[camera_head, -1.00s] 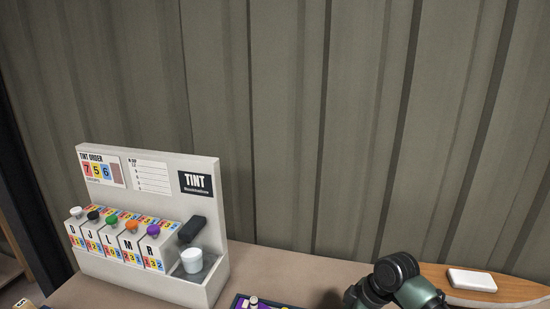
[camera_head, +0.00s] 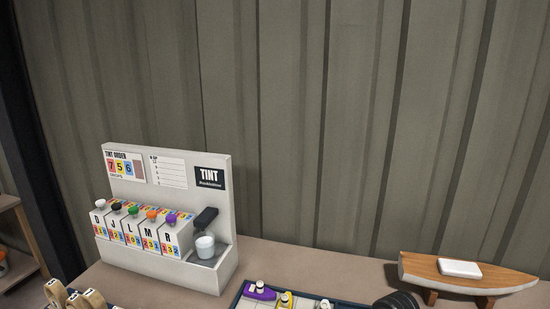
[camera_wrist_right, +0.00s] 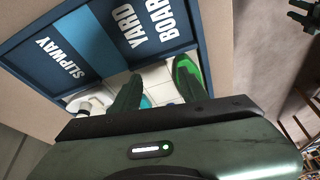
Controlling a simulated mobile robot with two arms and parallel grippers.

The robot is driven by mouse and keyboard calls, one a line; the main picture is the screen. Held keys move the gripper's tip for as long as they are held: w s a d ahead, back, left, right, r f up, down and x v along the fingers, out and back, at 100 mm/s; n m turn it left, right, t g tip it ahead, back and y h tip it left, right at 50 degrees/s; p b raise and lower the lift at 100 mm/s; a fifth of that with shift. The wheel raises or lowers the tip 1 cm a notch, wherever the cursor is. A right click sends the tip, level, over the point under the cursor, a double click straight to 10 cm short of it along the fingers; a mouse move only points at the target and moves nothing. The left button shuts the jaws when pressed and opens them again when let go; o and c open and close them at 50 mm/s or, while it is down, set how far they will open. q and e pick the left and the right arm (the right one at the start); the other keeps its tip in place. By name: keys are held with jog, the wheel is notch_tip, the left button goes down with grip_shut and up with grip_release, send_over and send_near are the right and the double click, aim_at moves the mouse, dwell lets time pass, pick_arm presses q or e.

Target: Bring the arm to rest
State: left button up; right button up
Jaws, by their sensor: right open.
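A dark round part of my right arm shows at the bottom edge of the head view; its gripper is out of that view. In the right wrist view my right gripper (camera_wrist_right: 158,88) is open. Its dark green fingers stand apart over a blue-framed board (camera_wrist_right: 105,62) lettered "SLIPWAY" and "YARD BOARD". A bright green piece (camera_wrist_right: 184,72) shows beside the right-hand finger; I cannot tell whether they touch. A dark pronged shape (camera_wrist_right: 303,18) at the upper right of this view looks like my left gripper, too small to read.
A purple boat (camera_head: 259,291) lies on the board at bottom centre. A wooden boat hull (camera_head: 420,268) carrying a white block (camera_head: 460,268) rests on supports at the right.

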jog(key=s+a+f, duration=0.1)
jog(key=s, duration=0.2)
jog(key=s+f+m, duration=0.1)
jog(key=s, duration=0.2)
jog(key=s+a+f+m, duration=0.1)
jog(key=s, duration=0.2)
jog(key=shift+a+f, duration=0.1)
jog(key=shift+a, duration=0.2)
jog(key=s+d+r+m+t+h, duration=0.15)
jog(key=s+d+m, duration=0.25)
jog(key=s, duration=0.5)
jog(key=s+d+r+m+h, duration=0.15)
jog(key=s+d+m, duration=0.3)
jog(key=s, duration=0.45)
notch_tip(320, 180, down, 26)
jog(key=a+g, duration=0.1)
pick_arm(q)
jog(key=shift+s+f+b, duration=0.4)
jog(key=shift+f+b, duration=0.4)
pick_arm(e)
jog(key=s+d+f+g+h, duration=0.1)
jog(key=s+d+f, duration=0.2)
jog(key=s+f, duration=1.5)
jog(key=shift+f, duration=0.45)
